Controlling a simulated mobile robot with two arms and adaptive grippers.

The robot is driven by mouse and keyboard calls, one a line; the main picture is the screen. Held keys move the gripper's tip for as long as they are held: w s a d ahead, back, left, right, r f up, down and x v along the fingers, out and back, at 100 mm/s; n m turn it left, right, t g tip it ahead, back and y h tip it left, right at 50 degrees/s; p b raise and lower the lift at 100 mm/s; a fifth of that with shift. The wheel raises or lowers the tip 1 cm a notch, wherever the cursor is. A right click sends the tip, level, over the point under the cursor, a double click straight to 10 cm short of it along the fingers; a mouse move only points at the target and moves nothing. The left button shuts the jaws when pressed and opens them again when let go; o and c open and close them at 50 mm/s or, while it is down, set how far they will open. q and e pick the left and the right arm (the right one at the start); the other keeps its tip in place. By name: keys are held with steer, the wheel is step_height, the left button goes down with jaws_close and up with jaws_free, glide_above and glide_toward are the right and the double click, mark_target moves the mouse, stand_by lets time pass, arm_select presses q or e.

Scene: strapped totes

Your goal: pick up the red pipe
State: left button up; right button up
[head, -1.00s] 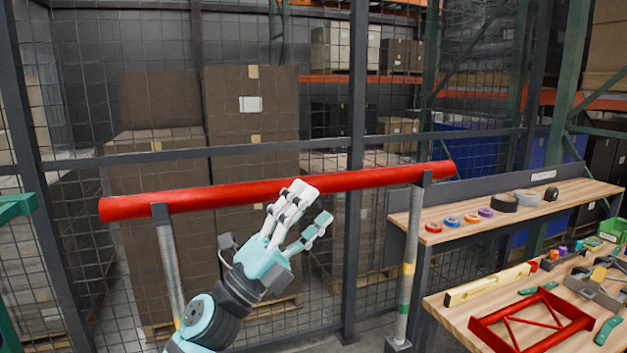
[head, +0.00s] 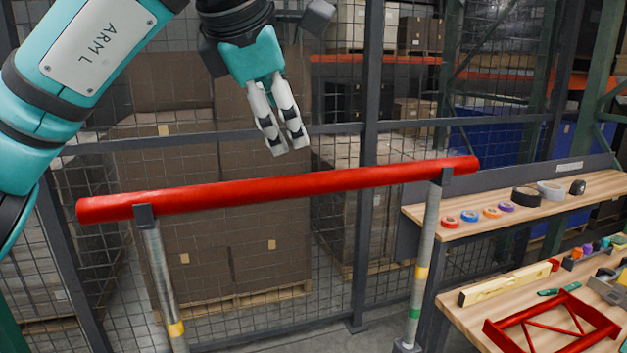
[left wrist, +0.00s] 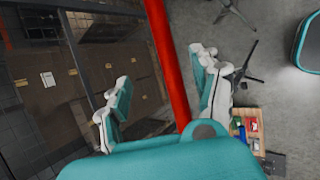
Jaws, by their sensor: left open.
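The long red pipe (head: 300,186) lies across two upright metal stands, sloping slightly up to the right in the head view. My left gripper (head: 289,147) hangs fingers down just above the middle of the pipe, open and empty. In the left wrist view the red pipe (left wrist: 168,62) runs between the spread fingers of my left gripper (left wrist: 160,105). The gripper does not visibly touch the pipe. My right gripper is not in view.
The left stand (head: 163,270) and right stand (head: 424,265) hold the pipe near its ends. A mesh fence (head: 363,110) stands close behind. A wooden workbench (head: 460,318) with a red frame (head: 530,332) and tape rolls is at the right.

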arm_select(q)
steer(key=p, duration=0.3)
glide_toward(306, 177)
steer(key=x, duration=0.5)
steer(key=shift+w, duration=0.4)
steer(key=p+x, duration=0.1)
steer(key=x, duration=0.1)
steer(key=p+x, duration=0.1)
steer(key=x, duration=0.1)
steer(key=shift+d+f+p, duration=0.15)
steer(key=shift+f+p, duration=0.25)
steer(key=shift+f, duration=0.15)
steer(key=shift+w+f, duration=0.1)
steer(key=shift+f, duration=0.15)
jaws_close()
steer(key=shift+r, duration=0.15)
